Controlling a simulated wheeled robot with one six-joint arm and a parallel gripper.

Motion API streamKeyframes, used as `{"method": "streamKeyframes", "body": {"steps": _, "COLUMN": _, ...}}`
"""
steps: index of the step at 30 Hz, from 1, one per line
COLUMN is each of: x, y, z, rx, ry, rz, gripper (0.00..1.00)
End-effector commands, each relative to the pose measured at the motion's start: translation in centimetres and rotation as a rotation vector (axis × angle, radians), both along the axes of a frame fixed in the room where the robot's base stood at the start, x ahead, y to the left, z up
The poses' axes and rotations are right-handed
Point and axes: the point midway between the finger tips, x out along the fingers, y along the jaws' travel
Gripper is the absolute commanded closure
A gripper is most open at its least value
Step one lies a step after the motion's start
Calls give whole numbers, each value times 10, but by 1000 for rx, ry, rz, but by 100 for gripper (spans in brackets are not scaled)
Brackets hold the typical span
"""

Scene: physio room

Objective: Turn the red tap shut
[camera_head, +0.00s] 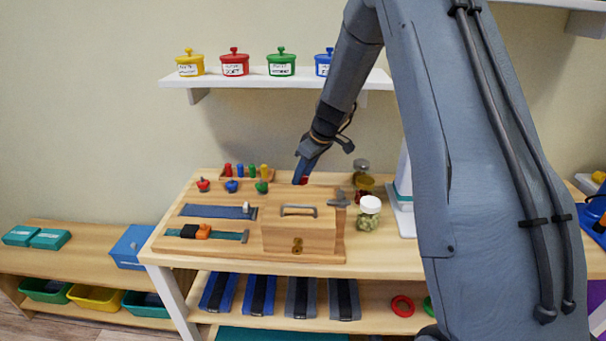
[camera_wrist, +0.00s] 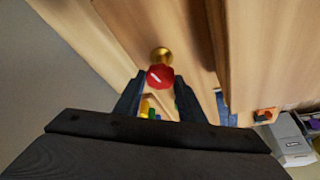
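The red tap shows in the wrist view as a red knob (camera_wrist: 160,77) in front of a round brass fitting (camera_wrist: 161,54) on a wooden surface. In the head view, a small patch of red (camera_head: 304,181) shows at the tip of my gripper, behind the wooden box. My gripper (camera_wrist: 159,79) has its two dark fingers apart, one on each side of the knob. A narrow gap seems to show on each side, and contact is not clear. In the head view, my gripper (camera_head: 301,177) points down from the back, and most of the tap is hidden.
The wooden box (camera_head: 297,234) with a handle stands on the activity board (camera_head: 166,243). Red, blue and green knobs and a rack of coloured pegs (camera_head: 246,174) are left of my gripper. Jars (camera_head: 369,217) stand to the right. A shelf (camera_head: 270,80) with pots hangs behind.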

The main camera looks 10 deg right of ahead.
Motion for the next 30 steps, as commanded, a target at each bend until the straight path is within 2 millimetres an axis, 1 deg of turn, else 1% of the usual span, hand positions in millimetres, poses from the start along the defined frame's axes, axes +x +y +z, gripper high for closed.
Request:
{"method": "streamKeyframes", "body": {"steps": 6, "x": 0, "y": 0, "z": 0, "rx": 0, "ry": 0, "rz": -15, "gripper": 86}}
{"method": "streamKeyframes", "body": {"steps": 11, "x": -1, "y": 1, "z": 1, "rx": 0, "ry": 0, "rz": -71, "gripper": 86}}
{"method": "streamKeyframes", "body": {"steps": 30, "x": -2, "y": 4, "z": 4, "rx": 0, "ry": -2, "rz": -524, "gripper": 86}}
